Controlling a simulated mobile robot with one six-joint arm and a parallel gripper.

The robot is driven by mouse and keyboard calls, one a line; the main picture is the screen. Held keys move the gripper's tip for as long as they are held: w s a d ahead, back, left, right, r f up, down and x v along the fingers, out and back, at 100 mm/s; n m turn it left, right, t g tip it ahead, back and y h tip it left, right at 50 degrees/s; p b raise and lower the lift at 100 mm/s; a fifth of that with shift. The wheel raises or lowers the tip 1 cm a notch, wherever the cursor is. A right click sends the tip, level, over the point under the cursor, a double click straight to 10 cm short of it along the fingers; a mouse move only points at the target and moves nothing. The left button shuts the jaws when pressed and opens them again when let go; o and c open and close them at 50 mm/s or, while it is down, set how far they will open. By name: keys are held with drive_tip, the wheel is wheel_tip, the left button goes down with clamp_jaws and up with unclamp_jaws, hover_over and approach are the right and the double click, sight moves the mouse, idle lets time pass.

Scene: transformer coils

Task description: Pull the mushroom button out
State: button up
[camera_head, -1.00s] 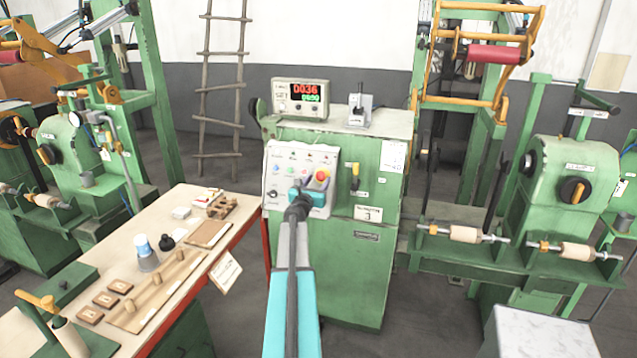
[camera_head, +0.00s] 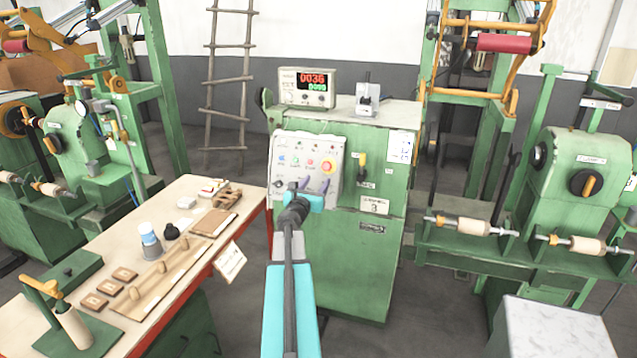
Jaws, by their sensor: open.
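The mushroom button (camera_head: 327,167) is red with a yellow surround. My gripper (camera_head: 315,185) is in front of the lower part of the panel, just below the button in the picture. It is open, with its two fingers pointing toward the panel. I see nothing between them. The fingers appear apart from the button, though the depth gap is hard to judge. The gripper and wrist hide part of the panel's lower edge.
The green cabinet (camera_head: 345,265) carries a display box (camera_head: 302,87) on top and a yellow-handled switch (camera_head: 362,165) right of the panel. A worktable (camera_head: 190,190) with small parts stands at left. Winding machines (camera_head: 580,160) stand at right.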

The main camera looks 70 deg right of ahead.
drive_tip(key=shift+s+a+b, duration=0.1)
drive_tip(key=shift+a+b, duration=0.2)
drive_tip(key=shift+a, duration=1.2)
drive_tip(key=w+a+f+m+y, duration=0.25)
drive_tip(key=w+a+f, duration=0.4)
drive_tip(key=f, duration=0.35)
drive_tip(key=w+a+f+m+y, duration=0.2)
drive_tip(key=w+a+f+m, duration=0.25)
drive_tip(key=a+f, duration=0.4)
drive_tip(key=w+a+f+m+y, duration=0.3)
drive_tip(key=a+f+m+y, duration=0.15)
drive_tip(key=a+f, duration=1.6)
drive_tip(key=s+a+f+m+g+y, duration=0.25)
drive_tip(key=a+f, duration=0.25)
drive_tip(key=a, duration=0.6)
drive_tip(key=s+a+f+m+g+y, duration=0.1)
drive_tip(key=s+a+f+y, duration=0.3)
drive_tip(key=a, duration=0.8)
drive_tip(key=s+a+f+m+g+y, duration=0.1)
drive_tip(key=s+a+f, duration=0.1)
drive_tip(key=s+a, duration=0.4)
drive_tip(key=s+a+f+m+g+y, duration=0.1)
drive_tip(key=s+a, duration=0.5)
drive_tip(key=a, duration=0.7)
wheel_tip(320, 180, down, 2)
drive_tip(key=shift+s+a+f+m+g, duration=0.15)
drive_tip(key=shift+s+a+m+g, duration=0.1)
drive_tip(key=shift+m+g, duration=0.5)
